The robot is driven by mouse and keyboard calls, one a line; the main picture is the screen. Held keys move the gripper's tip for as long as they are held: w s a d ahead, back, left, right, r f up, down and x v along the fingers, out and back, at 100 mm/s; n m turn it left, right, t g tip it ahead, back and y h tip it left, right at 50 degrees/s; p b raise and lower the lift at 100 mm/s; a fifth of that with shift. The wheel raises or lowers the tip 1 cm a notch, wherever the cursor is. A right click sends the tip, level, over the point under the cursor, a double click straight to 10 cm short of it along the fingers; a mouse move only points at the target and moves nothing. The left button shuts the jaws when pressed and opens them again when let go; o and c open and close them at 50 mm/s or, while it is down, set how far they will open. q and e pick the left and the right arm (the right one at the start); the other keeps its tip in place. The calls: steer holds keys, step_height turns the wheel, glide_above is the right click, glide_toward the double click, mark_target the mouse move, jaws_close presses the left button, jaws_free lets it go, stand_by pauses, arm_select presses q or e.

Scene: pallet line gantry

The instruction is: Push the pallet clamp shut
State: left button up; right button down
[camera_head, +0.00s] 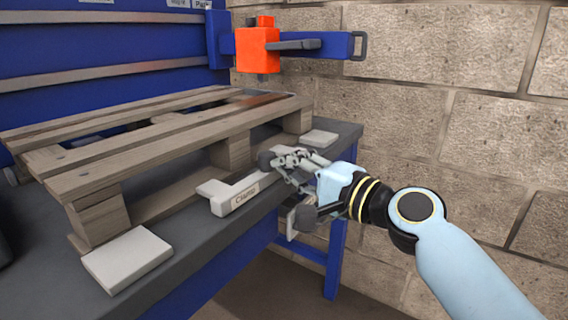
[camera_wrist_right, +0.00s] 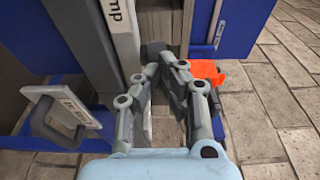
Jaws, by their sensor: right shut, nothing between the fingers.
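The pallet clamp (camera_head: 236,192) is a pale grey L-shaped bar labelled "Clamp". It lies on the dark bench along the front side of the wooden pallet (camera_head: 150,150). My right gripper (camera_head: 273,160) is shut and empty at the clamp's right end, beside the pallet's near right part. In the right wrist view the clamp (camera_wrist_right: 119,40) runs down the upper left, and my right gripper's fingertips (camera_wrist_right: 162,60) are just right of it. I cannot tell whether they touch it. The fingers partly hide the clamp's right end. My left gripper is not in view.
The dark bench (camera_head: 195,245) has a blue frame. Pale plates (camera_head: 127,258) lie near the pallet's corners. A pale panel with a dark handle (camera_wrist_right: 60,118) hangs at the bench's front. An orange block on a blue arm (camera_head: 257,48) is above, before a block wall (camera_head: 470,110).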

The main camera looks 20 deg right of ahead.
mark_target(269, 160)
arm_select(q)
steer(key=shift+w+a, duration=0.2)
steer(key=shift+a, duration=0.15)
arm_select(e)
steer(key=shift+x, duration=0.8)
steer(key=x, duration=0.4)
steer(key=shift+s+a, duration=0.1)
steer(key=shift+a, duration=0.25)
